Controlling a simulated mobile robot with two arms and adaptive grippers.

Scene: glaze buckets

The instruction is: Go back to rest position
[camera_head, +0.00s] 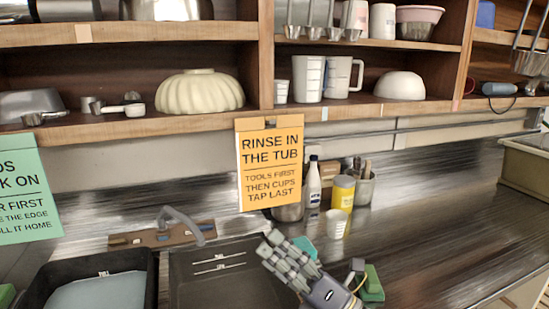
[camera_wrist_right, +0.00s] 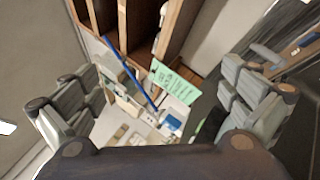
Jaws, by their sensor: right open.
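My right gripper (camera_head: 270,244) comes in from the bottom right in the head view, over the right edge of the dark tub (camera_head: 210,271). Its fingers point up and to the left. In the right wrist view its two fingers (camera_wrist_right: 160,75) stand wide apart, with nothing held between them. My left gripper is not in the head view.
An orange sign (camera_head: 270,165) hangs from the wooden shelf. A tap (camera_head: 180,220) stands behind the tub. A white cup (camera_head: 336,223), yellow jar (camera_head: 342,192), white bottle (camera_head: 313,183) and green block (camera_head: 372,284) stand near the gripper.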

